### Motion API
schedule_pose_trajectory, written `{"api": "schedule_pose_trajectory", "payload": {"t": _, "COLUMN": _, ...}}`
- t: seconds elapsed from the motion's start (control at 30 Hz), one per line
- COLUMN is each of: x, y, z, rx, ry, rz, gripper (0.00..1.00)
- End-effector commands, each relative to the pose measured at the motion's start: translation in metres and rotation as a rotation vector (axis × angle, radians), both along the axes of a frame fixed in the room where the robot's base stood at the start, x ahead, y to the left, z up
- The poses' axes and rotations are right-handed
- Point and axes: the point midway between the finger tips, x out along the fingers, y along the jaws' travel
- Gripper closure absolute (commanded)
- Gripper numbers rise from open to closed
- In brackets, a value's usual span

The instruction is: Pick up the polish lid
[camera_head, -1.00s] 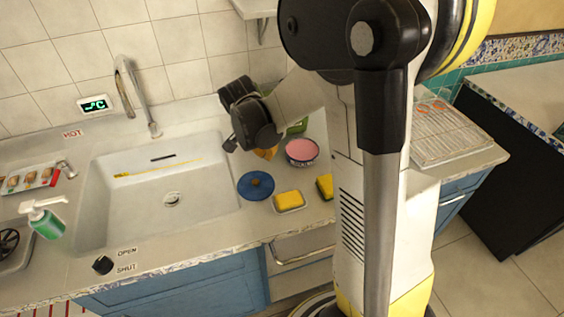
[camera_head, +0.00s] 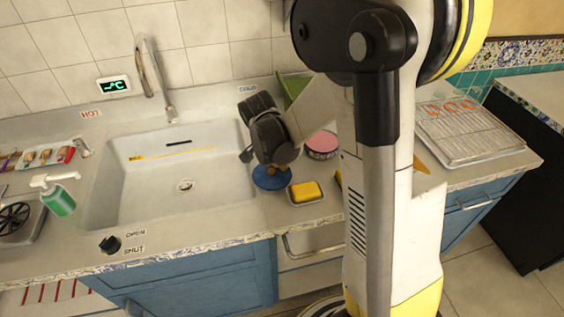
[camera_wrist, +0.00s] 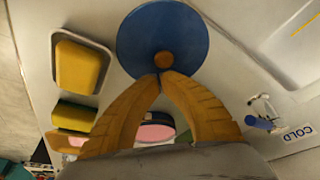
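The polish lid, a blue disc (camera_head: 272,181) with a small orange-brown knob, lies on the counter right of the sink. My gripper (camera_wrist: 162,76) has two orange ribbed fingers whose tips come together over the lid, right at the near edge of the knob. I see nothing clearly between the tips, and cannot tell whether they touch the knob. In the head view my wrist hangs just above the lid and covers part of it.
A yellow sponge (camera_head: 305,191) in a white dish sits beside the lid. A round tin with pink contents (camera_head: 322,143) stands behind. The sink basin (camera_head: 185,185) is to the left. A soap bottle (camera_head: 60,199) stands farther left, and a ridged drainer (camera_head: 468,127) stands right.

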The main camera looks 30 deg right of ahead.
Motion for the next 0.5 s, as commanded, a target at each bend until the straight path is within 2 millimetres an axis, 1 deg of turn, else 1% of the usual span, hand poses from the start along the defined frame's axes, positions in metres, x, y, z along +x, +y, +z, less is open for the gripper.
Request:
{"api": "schedule_pose_trajectory", "payload": {"t": 0.17, "x": -0.001, "y": 0.003, "z": 0.000, "rx": 0.000, "ry": 0.000, "rz": 0.001, "gripper": 1.00}}
{"api": "schedule_pose_trajectory", "payload": {"t": 0.27, "x": -0.008, "y": 0.019, "z": 0.000, "rx": 0.000, "ry": -0.001, "rz": 0.004, "gripper": 1.00}}
{"api": "schedule_pose_trajectory", "payload": {"t": 0.4, "x": -0.021, "y": 0.046, "z": -0.001, "rx": 0.006, "ry": 0.004, "rz": 0.007, "gripper": 1.00}}
{"api": "schedule_pose_trajectory", "payload": {"t": 0.5, "x": -0.026, "y": 0.056, "z": -0.001, "rx": 0.004, "ry": 0.003, "rz": 0.005, "gripper": 1.00}}
